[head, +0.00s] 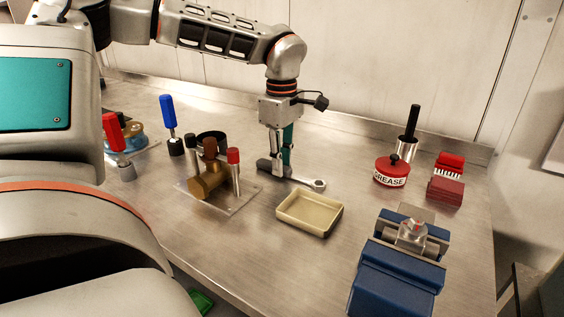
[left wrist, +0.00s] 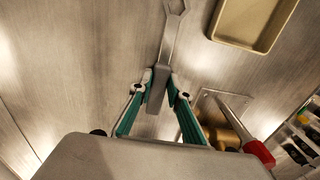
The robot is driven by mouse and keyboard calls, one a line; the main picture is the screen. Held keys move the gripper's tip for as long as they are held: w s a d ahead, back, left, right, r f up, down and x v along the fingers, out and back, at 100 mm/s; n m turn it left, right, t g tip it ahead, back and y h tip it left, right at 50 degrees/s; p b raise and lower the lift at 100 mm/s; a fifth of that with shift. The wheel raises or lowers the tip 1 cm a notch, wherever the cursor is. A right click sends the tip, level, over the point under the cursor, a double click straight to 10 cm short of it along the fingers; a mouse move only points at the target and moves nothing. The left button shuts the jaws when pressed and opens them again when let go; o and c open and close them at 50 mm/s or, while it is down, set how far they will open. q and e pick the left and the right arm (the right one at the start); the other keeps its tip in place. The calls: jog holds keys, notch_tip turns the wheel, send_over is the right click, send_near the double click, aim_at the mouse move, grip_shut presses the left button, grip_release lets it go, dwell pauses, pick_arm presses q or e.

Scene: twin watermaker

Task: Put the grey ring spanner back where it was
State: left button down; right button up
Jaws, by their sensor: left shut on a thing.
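The grey ring spanner (head: 302,180) has a dark grey handle and a lighter shaft with a ring end pointing right in the head view. My left gripper (head: 281,172) points down and is shut on its handle. The spanner lies flat, at or just above the bench top; I cannot tell whether it touches. In the left wrist view the spanner (left wrist: 169,42) runs up from between the fingertips (left wrist: 160,84), its ring end cut by the top edge. My right gripper is out of view.
A beige tray (head: 310,213) is just in front of the spanner. A plate with brass fitting (head: 208,183) stands left. Bare bench (head: 345,150) lies between spanner and tin.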

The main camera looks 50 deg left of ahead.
pick_arm(q)
jog(key=shift+f, duration=0.15)
jog(key=c, duration=1.9)
grip_release()
notch_tip(320, 180, up, 12)
jog(key=p, duration=0.1)
